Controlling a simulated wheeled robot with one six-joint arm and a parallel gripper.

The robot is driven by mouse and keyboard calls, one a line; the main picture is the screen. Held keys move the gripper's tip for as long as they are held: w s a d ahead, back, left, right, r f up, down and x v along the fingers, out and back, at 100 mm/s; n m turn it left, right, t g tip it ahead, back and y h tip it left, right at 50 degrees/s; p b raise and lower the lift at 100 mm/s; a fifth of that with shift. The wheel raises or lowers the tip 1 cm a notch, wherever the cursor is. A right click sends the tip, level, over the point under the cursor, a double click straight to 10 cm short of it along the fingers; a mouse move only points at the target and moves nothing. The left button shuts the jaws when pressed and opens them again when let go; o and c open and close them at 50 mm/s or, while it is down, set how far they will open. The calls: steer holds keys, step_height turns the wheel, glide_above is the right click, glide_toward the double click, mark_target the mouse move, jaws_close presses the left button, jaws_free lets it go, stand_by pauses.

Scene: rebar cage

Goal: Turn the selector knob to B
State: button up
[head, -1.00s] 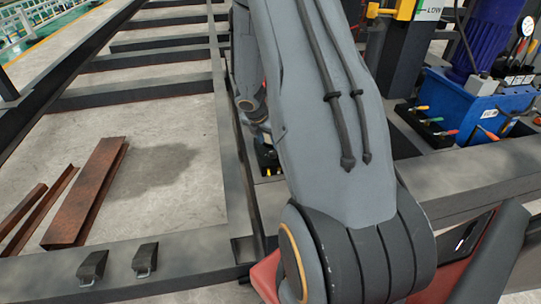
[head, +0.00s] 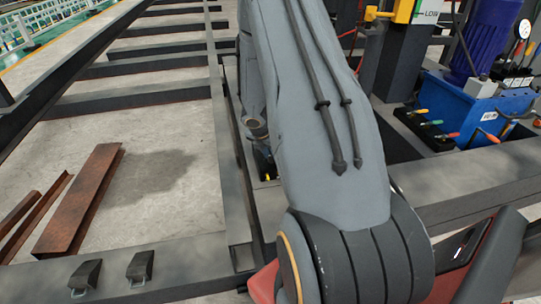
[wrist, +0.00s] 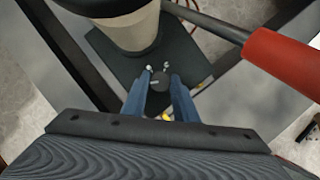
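In the wrist view my gripper (wrist: 158,84) shows as two blue fingers that reach forward with a clear gap between them. A small dark round knob (wrist: 160,82) with a light mark lies between or just beyond the fingertips; I cannot tell whether they touch it. It stands on a dark plate (wrist: 192,56). Any letters beside the knob are too small to read. A bit of yellow (wrist: 166,117) shows between the fingers. In the head view my own arm hides the gripper and the knob.
In the wrist view a pale cylinder (wrist: 122,30) stands just beyond the knob, and a red-handled lever (wrist: 285,62) crosses at upper right. In the head view a blue pump unit (head: 462,112) stands at right, and dark beams (head: 140,66) lie on the floor at left.

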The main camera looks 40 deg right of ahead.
steer(key=c, duration=0.5)
steer(key=shift+p, duration=0.35)
steer(key=m+p, duration=0.1)
steer(key=m+g+p, duration=0.1)
steer(key=m+p, duration=0.1)
steer(key=shift+w+r+m, duration=0.1)
steer(key=shift+w+m, duration=0.05)
steer(key=shift+m, duration=0.15)
steer(key=m, duration=0.1)
steer(key=m+g+p, duration=0.1)
steer(key=m, duration=0.1)
steer(key=m+g, duration=0.1)
steer(key=shift+w+m+p, duration=0.25)
steer(key=shift+m+p, duration=0.1)
steer(key=shift+m, duration=0.35)
steer(key=o, duration=1.1)
steer(key=shift+c, duration=0.2)
